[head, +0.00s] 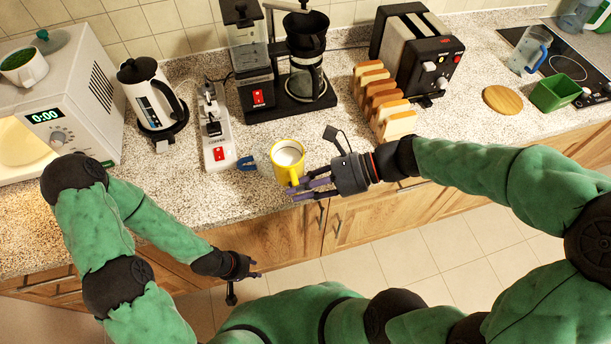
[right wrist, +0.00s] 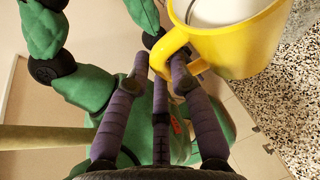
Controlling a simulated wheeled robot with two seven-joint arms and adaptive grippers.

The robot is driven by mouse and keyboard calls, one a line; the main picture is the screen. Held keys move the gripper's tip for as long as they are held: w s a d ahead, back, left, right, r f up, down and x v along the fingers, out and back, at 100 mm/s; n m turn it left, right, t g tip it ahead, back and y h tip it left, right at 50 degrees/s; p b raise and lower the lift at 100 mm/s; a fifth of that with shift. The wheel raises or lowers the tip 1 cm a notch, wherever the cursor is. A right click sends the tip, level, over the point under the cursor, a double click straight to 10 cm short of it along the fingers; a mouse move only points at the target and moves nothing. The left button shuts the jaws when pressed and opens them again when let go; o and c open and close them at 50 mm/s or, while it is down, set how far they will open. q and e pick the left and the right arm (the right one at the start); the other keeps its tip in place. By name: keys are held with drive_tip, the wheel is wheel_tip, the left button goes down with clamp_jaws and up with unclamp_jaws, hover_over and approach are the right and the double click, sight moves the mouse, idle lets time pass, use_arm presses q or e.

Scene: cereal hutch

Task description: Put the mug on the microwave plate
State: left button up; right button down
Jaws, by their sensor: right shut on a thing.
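The yellow mug (head: 289,174) with white contents is upright at the counter's front edge; I cannot tell whether it touches the counter. My right gripper (head: 305,187) is shut on its handle. The right wrist view shows the mug (right wrist: 238,45) with its handle between the fingers of my right gripper (right wrist: 165,65). The white microwave (head: 88,130) stands at the far left, its lit interior showing. A pale round plate (head: 25,148) shows inside it, partly cut off by the frame. My left gripper (head: 254,272) hangs low in front of the cabinets, holding nothing visible; its finger opening is unclear.
A kettle (head: 150,92), a white device with a red switch (head: 215,130) and a coffee maker (head: 290,100) stand behind the mug. Bread slices (head: 385,105) and a toaster (head: 425,50) are to the right. A green-filled bowl (head: 24,68) sits on the microwave.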

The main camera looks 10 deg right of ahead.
drive_tip(key=s+a+r+p, duration=0.2)
drive_tip(key=s+a, duration=0.1)
drive_tip(key=s, duration=0.2)
drive_tip(key=shift+r, duration=0.35)
